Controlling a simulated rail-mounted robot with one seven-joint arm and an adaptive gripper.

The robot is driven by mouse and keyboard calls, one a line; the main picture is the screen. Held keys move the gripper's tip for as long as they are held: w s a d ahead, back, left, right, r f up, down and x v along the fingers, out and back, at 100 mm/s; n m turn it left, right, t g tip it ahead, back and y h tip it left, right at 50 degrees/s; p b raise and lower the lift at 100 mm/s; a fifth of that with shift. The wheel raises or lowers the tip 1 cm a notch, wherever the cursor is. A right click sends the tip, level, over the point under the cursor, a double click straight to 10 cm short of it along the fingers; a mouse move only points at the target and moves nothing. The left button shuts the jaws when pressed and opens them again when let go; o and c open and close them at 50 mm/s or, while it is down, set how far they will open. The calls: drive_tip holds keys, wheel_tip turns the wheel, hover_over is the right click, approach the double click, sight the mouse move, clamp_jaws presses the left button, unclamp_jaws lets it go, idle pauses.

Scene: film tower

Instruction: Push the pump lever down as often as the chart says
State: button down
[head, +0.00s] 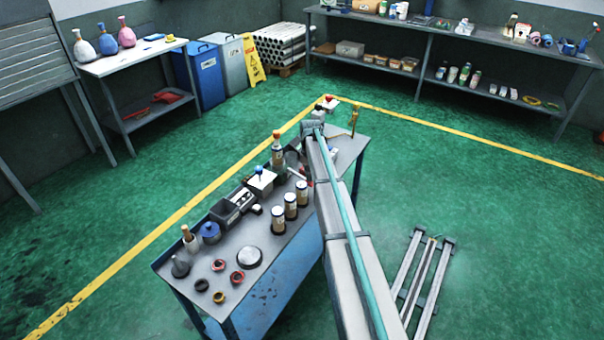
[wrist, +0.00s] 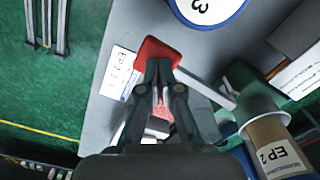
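In the wrist view, a square red pad (wrist: 158,52) sits at the end of a pale lever (wrist: 208,90). The lever runs down and right to a pump-like fitting at a container labelled EP 2 (wrist: 268,148). My gripper (wrist: 163,66) has its fingertips drawn together and overlapping the lower edge of the pad in the picture. I cannot tell whether they touch it. Nothing is seen held between them. In the head view, my arm hides most of the gripper, and the red-ended lever (head: 297,173) shows beside it. A small white printed card (wrist: 118,75) lies left of the pad; its text is unreadable.
A round blue-edged top marked 3 (wrist: 207,8) is near the pad. Open green floor (head: 480,190) lies right of the bench.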

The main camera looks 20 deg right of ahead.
drive_tip(key=shift+r+p, duration=0.75)
drive_tip(key=shift+r, duration=1.3)
